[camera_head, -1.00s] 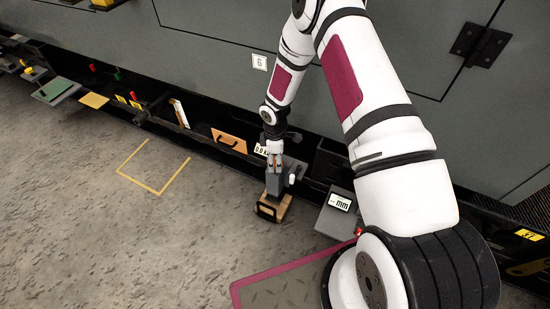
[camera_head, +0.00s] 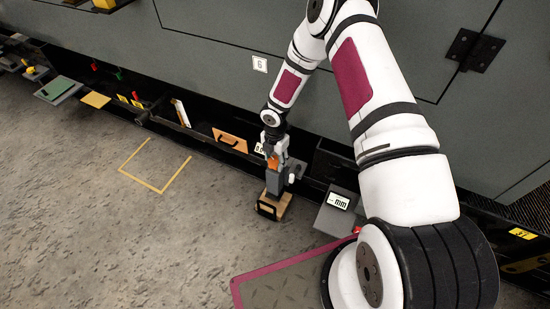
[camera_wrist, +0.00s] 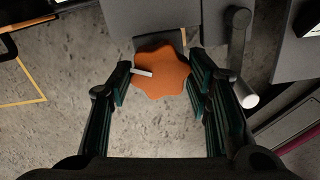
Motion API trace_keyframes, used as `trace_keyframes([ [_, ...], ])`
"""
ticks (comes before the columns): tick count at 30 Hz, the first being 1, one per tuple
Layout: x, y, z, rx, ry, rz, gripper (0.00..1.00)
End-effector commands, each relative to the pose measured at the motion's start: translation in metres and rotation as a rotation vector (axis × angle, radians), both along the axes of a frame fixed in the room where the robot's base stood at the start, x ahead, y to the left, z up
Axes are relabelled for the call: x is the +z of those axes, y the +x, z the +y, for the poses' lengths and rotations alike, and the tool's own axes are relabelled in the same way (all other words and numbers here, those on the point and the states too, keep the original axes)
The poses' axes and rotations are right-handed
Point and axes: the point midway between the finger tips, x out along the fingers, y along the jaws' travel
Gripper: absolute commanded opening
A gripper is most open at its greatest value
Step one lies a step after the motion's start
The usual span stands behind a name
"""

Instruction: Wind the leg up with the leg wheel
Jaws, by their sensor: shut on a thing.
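The orange lobed leg wheel (camera_wrist: 162,74) lies between the two dark fingers of my gripper (camera_wrist: 158,84) in the wrist view. A white mark on it points left. In the head view the wheel (camera_head: 272,163) sits on top of a small grey leg housing (camera_head: 273,184), with my gripper (camera_head: 271,155) directly above. The gripper is shut on the wheel's rim. The housing stands upright above a wooden block (camera_head: 282,205) with a black front frame. How far the leg extends cannot be told.
A grey crank arm with a pale handle (camera_wrist: 245,94) is close to the right finger. In the head view, a grey box with an "mm" display (camera_head: 338,201) stands to the right. The dark cabinet (camera_head: 220,60) rises behind.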

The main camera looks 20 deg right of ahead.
Motion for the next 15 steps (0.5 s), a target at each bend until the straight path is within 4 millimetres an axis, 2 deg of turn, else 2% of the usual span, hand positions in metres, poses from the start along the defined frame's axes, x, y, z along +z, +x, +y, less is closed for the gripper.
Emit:
trace_keyframes([
  [6, 0.0001, -0.0001, 0.0007, 0.155, 0.001, 0.0, 0.17],
  [15, -0.0004, -0.0005, 0.0009, 0.278, 0.002, 0.0, 0.17],
])
